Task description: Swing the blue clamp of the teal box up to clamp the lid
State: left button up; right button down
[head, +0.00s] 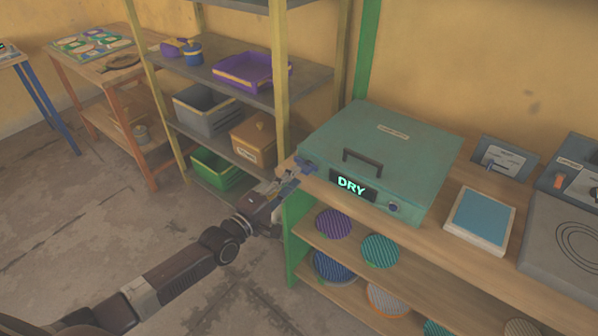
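The teal box (425,192) stands on the wooden bench top, its lid (410,140) lying shut with a dark handle on top. Its front has a display reading "DRY" and a round knob. The blue clamp (305,165) is at the box's left front corner, low down and hanging outward. My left gripper (290,181) is at the bench's left edge, just below and left of the clamp. Its fingers are small and overlap the clamp area, so I cannot tell whether they touch it or are closed. My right gripper is not in view.
A tray with a blue surface (480,216) lies right of the box, with grey devices (565,240) farther right. Striped discs (380,251) rest on shelves below. A shelf rack with a yellow post (280,80) stands behind left. The floor at left is clear.

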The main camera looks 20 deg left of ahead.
aim_at(302, 166)
pick_arm(q)
jog(key=x, duration=0.3)
jog(key=shift+w, duration=0.35)
grip_shut()
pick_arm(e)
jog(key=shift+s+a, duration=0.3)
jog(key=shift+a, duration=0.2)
